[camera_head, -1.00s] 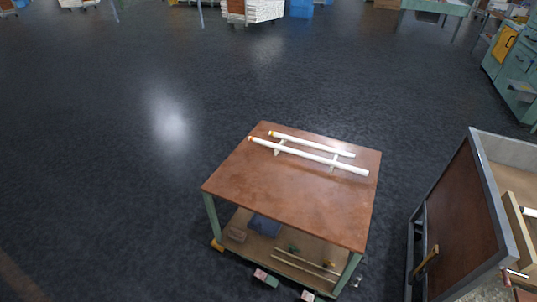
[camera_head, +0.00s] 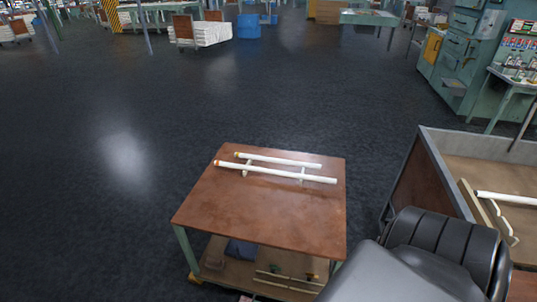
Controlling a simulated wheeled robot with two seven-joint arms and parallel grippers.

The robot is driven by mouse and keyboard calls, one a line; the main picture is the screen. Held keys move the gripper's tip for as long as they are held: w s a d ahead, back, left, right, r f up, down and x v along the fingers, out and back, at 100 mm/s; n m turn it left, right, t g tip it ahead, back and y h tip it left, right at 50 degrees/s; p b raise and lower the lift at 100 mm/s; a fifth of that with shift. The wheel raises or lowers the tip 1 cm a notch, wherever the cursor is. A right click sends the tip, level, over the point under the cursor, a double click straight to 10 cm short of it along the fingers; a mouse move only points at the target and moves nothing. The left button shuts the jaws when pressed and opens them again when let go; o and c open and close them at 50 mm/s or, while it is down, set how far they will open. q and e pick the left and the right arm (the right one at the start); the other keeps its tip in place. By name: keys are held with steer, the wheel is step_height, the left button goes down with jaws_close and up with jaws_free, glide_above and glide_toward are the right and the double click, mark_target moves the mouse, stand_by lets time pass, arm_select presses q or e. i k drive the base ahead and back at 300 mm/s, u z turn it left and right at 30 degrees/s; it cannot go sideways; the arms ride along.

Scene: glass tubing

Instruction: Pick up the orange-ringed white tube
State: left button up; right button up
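Two white tubes lie side by side on a small brown-topped table (camera_head: 262,215), resting on white supports. The nearer, longer tube (camera_head: 280,173) has a small orange-red band at its left end. The farther, shorter tube (camera_head: 280,159) has a small yellowish-orange mark at its left end. The bands are too small to tell apart surely. Neither of my grippers shows in the head view. A dark grey, rounded part of my arm fills the lower right, apart from the tubes.
The tabletop in front of the tubes is bare. A low shelf below it (camera_head: 228,275) holds small items. A grey-edged bin (camera_head: 432,160) at the right holds another white tube (camera_head: 505,197). Dark open floor (camera_head: 100,220) lies left and behind. Teal cabinets (camera_head: 465,60) stand far right.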

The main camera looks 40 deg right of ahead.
mark_target(327, 180)
steer(key=u, duration=0.05)
steer(key=i, duration=0.5)
steer(key=z, duration=2.3)
